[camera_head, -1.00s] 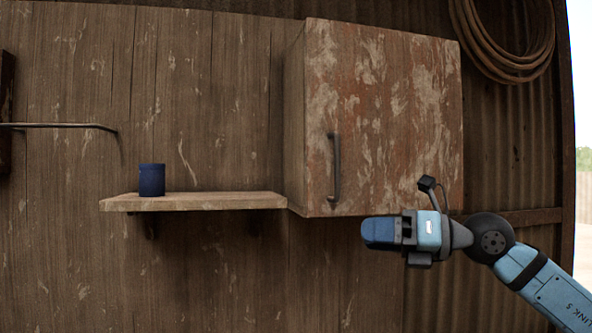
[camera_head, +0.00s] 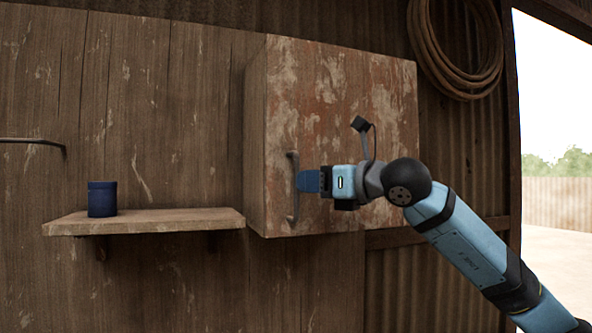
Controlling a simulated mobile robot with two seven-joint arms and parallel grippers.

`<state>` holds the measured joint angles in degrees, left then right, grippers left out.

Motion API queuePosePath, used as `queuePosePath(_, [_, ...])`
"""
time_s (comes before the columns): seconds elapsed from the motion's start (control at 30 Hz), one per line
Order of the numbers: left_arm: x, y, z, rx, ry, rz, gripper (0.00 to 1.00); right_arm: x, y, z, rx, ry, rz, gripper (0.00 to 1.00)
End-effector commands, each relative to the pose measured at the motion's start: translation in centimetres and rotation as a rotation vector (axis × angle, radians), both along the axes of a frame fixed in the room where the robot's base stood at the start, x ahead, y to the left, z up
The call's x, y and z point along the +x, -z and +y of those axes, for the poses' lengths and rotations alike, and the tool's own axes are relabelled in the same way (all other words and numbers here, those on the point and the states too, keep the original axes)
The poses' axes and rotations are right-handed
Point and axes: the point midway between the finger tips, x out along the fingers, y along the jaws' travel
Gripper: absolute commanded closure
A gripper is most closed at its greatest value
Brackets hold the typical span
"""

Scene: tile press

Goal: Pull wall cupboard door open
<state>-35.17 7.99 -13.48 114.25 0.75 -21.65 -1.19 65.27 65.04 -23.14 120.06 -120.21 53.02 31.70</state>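The wall cupboard (camera_head: 256,130) hangs on the plank wall, with a worn, paint-flaked door (camera_head: 350,100) that is shut. A dark vertical bar handle (camera_head: 293,160) is near the door's left edge. My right gripper (camera_head: 300,181) is at the lower half of the handle, with its blue fingers pointing left and their tips at or just beside the bar. I cannot tell whether the fingers are around the handle or touching it, as they are seen side-on and their gap is hidden. My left gripper is not in view.
A wooden shelf (camera_head: 150,222) left of the cupboard holds a dark blue canister (camera_head: 102,199). A metal rod (camera_head: 35,142) sticks out at the far left. A coiled hose (camera_head: 455,85) hangs right of the cupboard, beside an open doorway (camera_head: 550,110).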

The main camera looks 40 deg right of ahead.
Motion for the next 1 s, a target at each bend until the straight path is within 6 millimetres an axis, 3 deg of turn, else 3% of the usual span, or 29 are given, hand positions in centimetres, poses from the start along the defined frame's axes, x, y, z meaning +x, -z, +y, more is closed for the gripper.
queuePosePath(0.23, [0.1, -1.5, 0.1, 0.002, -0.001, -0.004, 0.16, 3.2, -0.1, 1.2, 0.001, -0.001, 0.0, 0.63])
queuePosePath(0.63, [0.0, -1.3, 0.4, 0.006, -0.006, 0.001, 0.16, 3.8, 0.1, 1.4, 0.0, 0.0, 0.0, 0.63])
queuePosePath(0.8, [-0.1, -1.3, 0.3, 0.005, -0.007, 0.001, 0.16, 3.8, 0.1, 1.4, 0.0, 0.0, 0.0, 1.0])
queuePosePath(1.0, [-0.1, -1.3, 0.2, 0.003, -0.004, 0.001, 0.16, 3.8, 0.1, 1.4, 0.0, -0.001, 0.0, 1.0])
